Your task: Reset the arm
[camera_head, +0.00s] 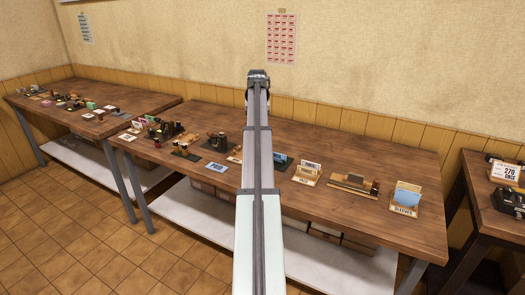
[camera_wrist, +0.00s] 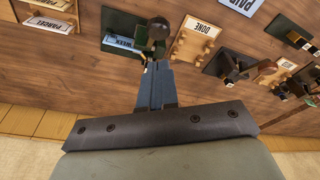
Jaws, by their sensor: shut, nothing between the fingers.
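My arm reaches from the bottom of the head view out over the middle of the long wooden table (camera_head: 330,141). Its wrist end (camera_head: 258,80) shows against the wall, and my fingers cannot be made out there. In the wrist view my gripper (camera_wrist: 151,66) is shut and empty, with its fingers together. The fingertips overlap in the picture with the lower edge of a dark mat (camera_wrist: 113,22) bearing a block lettered WEEK (camera_wrist: 122,42) and a round dark knob (camera_wrist: 158,30). I cannot tell the height of the fingers above them.
In the wrist view a wooden DONE holder (camera_wrist: 190,48) stands right of the mat, and PARCEL holders (camera_wrist: 46,24) stand left. In the head view a PAID card (camera_head: 215,168) and a card tray (camera_head: 407,199) lie on the table. Side tables stand left (camera_head: 150,101) and right (camera_head: 480,167).

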